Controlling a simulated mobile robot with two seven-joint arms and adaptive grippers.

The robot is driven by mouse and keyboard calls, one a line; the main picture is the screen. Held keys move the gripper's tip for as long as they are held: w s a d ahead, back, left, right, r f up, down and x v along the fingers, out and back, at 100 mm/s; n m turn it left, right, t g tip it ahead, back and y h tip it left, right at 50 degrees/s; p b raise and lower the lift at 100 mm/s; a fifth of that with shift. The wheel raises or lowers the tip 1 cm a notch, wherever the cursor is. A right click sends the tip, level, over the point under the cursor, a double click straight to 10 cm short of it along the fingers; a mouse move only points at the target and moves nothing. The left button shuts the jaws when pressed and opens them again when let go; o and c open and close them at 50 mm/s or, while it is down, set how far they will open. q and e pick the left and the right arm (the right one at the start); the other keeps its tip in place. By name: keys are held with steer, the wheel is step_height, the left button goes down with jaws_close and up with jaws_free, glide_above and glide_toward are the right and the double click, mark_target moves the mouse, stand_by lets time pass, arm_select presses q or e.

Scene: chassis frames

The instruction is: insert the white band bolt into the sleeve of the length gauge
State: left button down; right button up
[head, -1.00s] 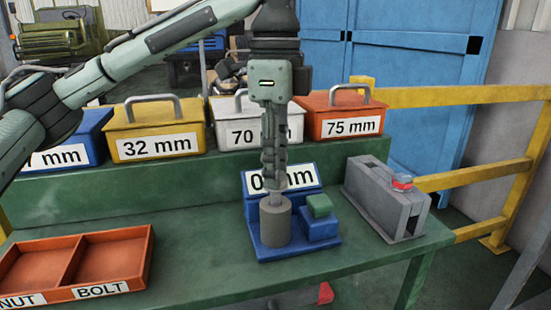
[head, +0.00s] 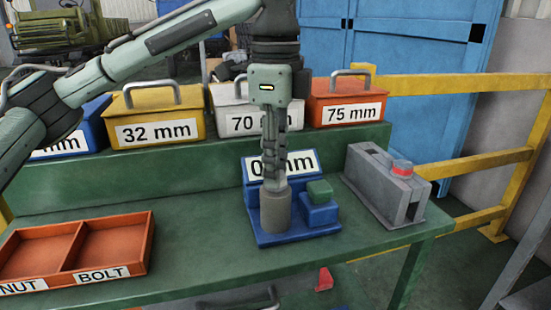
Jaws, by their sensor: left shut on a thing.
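The length gauge is a blue stand (head: 258,239) on the green bench, with a grey cylindrical sleeve (head: 276,214) and a plate reading "0" and "mm", partly covered by my gripper. My left gripper (head: 274,180) points straight down over the sleeve, its fingertips close above the rim. It is shut on the bolt, of which only a small grey part (head: 275,188) shows at the sleeve's mouth. The bolt looks upright and at least partly inside the sleeve. Its band is not visible, and its depth cannot be told. My right gripper is not in view.
A green block on a blue step (head: 319,209) stands right of the sleeve. A grey fixture with a red-ringed button (head: 385,185) is further right. An orange NUT and BOLT tray (head: 150,245) is at left. Labelled boxes (head: 155,115) line the raised back shelf.

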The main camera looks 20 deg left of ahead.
arm_select(q)
steer(key=shift+f, duration=0.2)
steer(key=c, duration=1.1)
jaws_free()
steer(key=shift+c, duration=0.2)
step_height(320, 180, up, 12)
steer(key=shift+s+f, duration=0.1)
